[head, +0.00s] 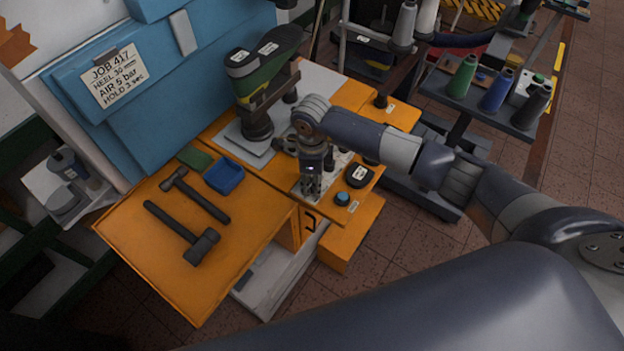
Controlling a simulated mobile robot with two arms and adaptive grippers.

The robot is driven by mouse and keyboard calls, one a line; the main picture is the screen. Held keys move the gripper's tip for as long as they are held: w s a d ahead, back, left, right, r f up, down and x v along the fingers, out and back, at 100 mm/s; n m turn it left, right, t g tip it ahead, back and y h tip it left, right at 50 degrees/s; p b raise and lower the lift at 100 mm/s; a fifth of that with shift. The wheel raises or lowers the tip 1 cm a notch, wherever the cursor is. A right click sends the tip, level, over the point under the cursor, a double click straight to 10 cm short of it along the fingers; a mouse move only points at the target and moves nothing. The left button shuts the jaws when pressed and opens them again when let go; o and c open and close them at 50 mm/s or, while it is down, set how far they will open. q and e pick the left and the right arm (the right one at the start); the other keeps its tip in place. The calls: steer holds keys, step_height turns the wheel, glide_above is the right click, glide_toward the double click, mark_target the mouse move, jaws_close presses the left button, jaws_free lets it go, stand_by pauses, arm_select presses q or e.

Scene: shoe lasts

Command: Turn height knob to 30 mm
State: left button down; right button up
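My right gripper (311,190) points down over the light control panel (327,185) on the orange machine. Its fingertips are small and dark here, and I cannot tell whether they are open or shut on something. The panel area right under the gripper is hidden. To its right are a blue round button or knob (342,198) and a black round dial with a white label (358,175). I cannot read their markings, so which control is the height knob, and its setting, cannot be told. A card (113,75) reads JOB 417, HEEL 30 mm, AIR 5 bar, HOLD 3 sec. My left gripper is not in view.
Two hammers (195,241) lie on the orange table (150,250), near a blue tray (224,176) and a green pad (195,157). Thread spools (462,78) stand on a rack at upper right.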

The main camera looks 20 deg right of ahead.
steer(key=shift+m+b, duration=0.3)
steer(key=shift+m, duration=0.1)
steer(key=m+b, duration=0.1)
steer(key=m, duration=0.2)
steer(key=shift+f+b, duration=0.1)
steer(key=shift+b, duration=0.2)
steer(key=m+b, duration=0.1)
steer(key=m, duration=0.3)
steer(key=shift+w+m+b, duration=0.1)
steer(key=shift+m+b, duration=0.2)
steer(key=shift+b, duration=0.05)
steer(key=m+b, duration=0.1)
steer(key=m, duration=0.3)
steer(key=m+b, duration=0.1)
steer(key=m, duration=0.4)
steer(key=shift+d, duration=0.1)
steer(key=shift+m, duration=0.3)
steer(key=shift+r, duration=0.2)
steer(key=o, duration=1)
steer(key=shift+o, duration=0.2)
